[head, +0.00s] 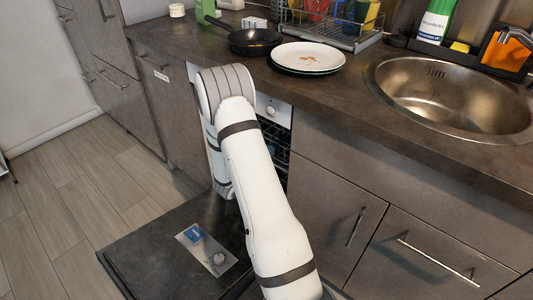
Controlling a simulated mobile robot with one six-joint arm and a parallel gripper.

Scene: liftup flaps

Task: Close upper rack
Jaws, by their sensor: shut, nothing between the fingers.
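The dishwasher stands under the counter with its door (150,270) folded down flat, a detergent dispenser (207,250) on its inner face. A strip of the dishwasher's dark inside shows right of my arm, with wire rack parts (277,140) high in the opening. My arm covers most of the opening, so I cannot tell how far the upper rack is out. My white arm reaches over the door and bends down at the front of the dishwasher. My gripper is hidden behind my arm.
The counter above holds stacked plates (307,57), a black pan (257,41), a dish rack (329,32) and a sink (452,97). Closed drawers and cabinets (335,205) stand right of the dishwasher. Open floor (70,200) lies to the left.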

